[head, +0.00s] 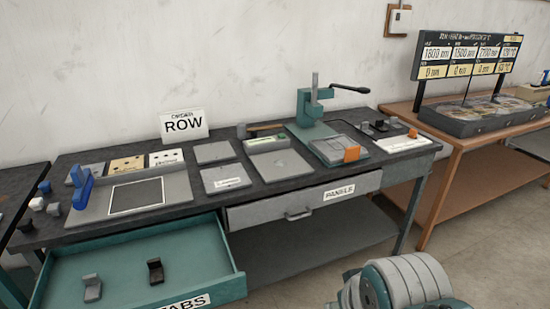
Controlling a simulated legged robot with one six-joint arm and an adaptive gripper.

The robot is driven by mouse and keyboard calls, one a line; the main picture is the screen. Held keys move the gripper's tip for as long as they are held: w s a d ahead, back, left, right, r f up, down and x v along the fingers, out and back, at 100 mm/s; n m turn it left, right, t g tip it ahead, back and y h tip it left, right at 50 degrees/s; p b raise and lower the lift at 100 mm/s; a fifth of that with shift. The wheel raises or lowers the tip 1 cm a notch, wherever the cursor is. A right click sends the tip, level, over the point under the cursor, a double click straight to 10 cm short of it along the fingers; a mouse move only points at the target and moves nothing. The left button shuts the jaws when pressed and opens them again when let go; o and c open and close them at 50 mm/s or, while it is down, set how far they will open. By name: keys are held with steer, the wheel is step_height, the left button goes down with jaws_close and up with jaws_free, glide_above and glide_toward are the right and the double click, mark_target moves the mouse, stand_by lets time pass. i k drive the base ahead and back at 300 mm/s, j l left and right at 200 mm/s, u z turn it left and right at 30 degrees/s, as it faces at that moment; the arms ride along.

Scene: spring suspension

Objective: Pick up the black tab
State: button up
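The black tab (155,271) is a small dark L-shaped piece with an upright part. It sits in the open teal drawer (237,261) labelled "TABS", at the lower left of the head view. A similar grey tab (91,288) stands to its left in the same drawer, apart from it. The drawer floor around both is bare. Part of my arm shows at the bottom right, but my gripper's fingers are not in view. Nothing is seen touching the black tab.
The dark workbench (225,205) holds flat grey plates, a blue clamp-like piece (82,187), a teal press (315,110) with a lever and an orange block (352,154). The "PANELS" drawer (270,211) is shut. A wooden table (455,150) with a display board stands right.

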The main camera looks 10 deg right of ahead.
mark_target(156, 267)
steer(key=i+j, duration=0.15)
steer(key=j, duration=0.2)
steer(key=i+j, duration=0.15)
steer(key=j, duration=0.2)
steer(key=i+j, duration=0.1)
steer(key=j, duration=0.25)
steer(key=i+j, duration=0.15)
steer(key=j, duration=0.2)
steer(key=i+j, duration=0.15)
steer(key=j, duration=0.2)
steer(key=z, duration=0.05)
